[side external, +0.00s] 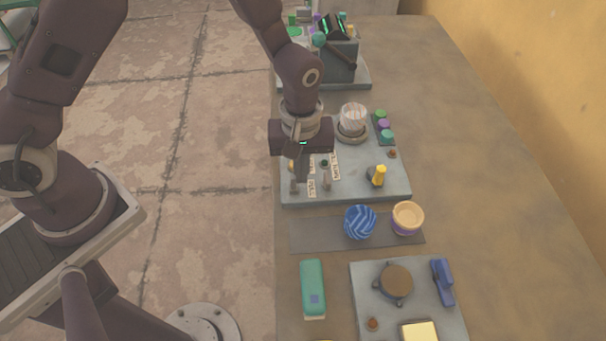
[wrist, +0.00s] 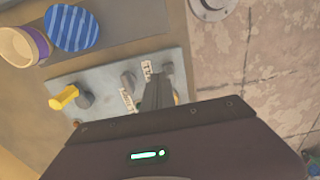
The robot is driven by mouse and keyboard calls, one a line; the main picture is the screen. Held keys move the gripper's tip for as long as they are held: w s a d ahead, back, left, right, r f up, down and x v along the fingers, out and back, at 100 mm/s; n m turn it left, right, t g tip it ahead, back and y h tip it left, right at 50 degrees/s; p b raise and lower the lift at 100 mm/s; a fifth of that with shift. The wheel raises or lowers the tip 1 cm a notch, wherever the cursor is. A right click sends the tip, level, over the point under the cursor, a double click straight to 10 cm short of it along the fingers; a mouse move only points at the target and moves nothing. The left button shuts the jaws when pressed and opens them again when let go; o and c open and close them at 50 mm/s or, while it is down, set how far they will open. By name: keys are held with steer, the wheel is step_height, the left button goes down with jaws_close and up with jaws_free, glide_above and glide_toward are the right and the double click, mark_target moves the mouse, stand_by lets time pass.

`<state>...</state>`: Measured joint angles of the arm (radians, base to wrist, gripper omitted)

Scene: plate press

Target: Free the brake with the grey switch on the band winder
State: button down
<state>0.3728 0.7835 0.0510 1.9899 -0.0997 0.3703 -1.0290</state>
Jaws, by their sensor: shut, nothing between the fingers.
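The band winder is a grey plate (side external: 345,193) with a pale wound spool (side external: 352,118) at its back and a yellow lever (side external: 378,175) on its right. Small grey switches stand at its front left, one (side external: 327,183) right of my fingers and one (side external: 294,184) left of them, among white labels whose text I cannot read. The wrist view also shows two grey switches, one (wrist: 128,81) left of my fingers and one (wrist: 167,68) beyond the tips. My gripper (side external: 303,178) is shut and empty, pointing down above the switches. Contact is unclear, and my fingers hide part of the panel.
A dark mat (side external: 305,234) with a blue striped cup (side external: 360,222) and a tan cup (side external: 407,217) lies in front. Another plate (side external: 368,300) and a green box (side external: 313,288) are nearer. A dark machine (side external: 341,58) stands behind. The right tabletop (side external: 470,150) is clear.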

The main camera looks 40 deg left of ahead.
steer(key=shift+s+a, duration=0.25)
step_height(320, 180, up, 7)
steer(key=shift+w+d, duration=0.45)
steer(key=shift+r, duration=0.1)
step_height(320, 180, up, 7)
steer(key=m, duration=0.1)
glide_above(304, 189)
steer(key=s+a, duration=0.1)
steer(key=a, duration=0.1)
steer(key=s+a+r+m+t+h, duration=0.1)
steer(key=s+a+r+m, duration=0.15)
steer(key=r, duration=0.25)
steer(key=s+a+r+m+t, duration=0.1)
steer(key=s+a+r+t, duration=0.15)
steer(key=s+r, duration=0.2)
steer(key=s+a+r+m+t, duration=0.1)
steer(key=s+a+m, duration=0.1)
steer(key=s, duration=0.3)
steer(key=s+a+r+m+t+y, duration=0.1)
steer(key=s+a+r+m, duration=0.1)
steer(key=s, duration=0.4)
steer(key=shift+s+a+r, duration=0.25)
steer(key=shift+a+r, duration=0.05)
steer(key=shift+a, duration=0.45)
steer(key=shift+m, duration=0.25)
